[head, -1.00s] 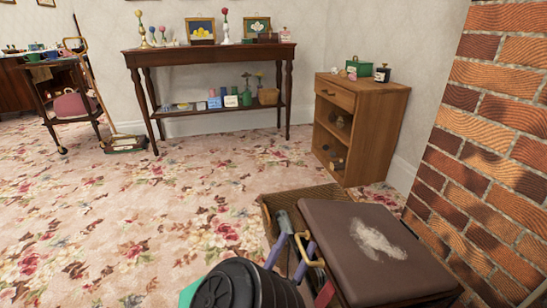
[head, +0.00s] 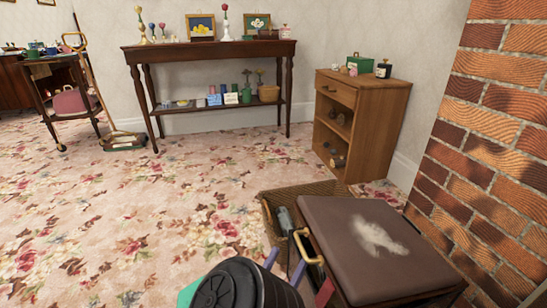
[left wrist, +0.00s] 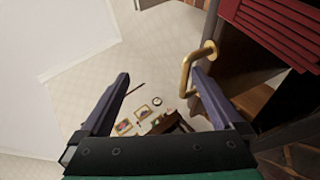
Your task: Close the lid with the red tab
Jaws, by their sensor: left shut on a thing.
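A brown padded lid (head: 345,225) with a worn pale patch lies on a dark box at the lower right in the head view. A curved brass handle (head: 299,243) is at its left edge and also shows in the left wrist view (left wrist: 187,72). A red strip (head: 325,293), perhaps the tab, hangs below the lid's near edge. My left gripper (head: 284,262), with purple fingers, is at the handle. My right gripper is out of view.
A wicker basket (head: 268,207) holding a dark grey object stands behind and left of the box. A brick wall (head: 490,150) is close on the right. A wooden cabinet (head: 375,130) and a console table (head: 210,51) stand at the back.

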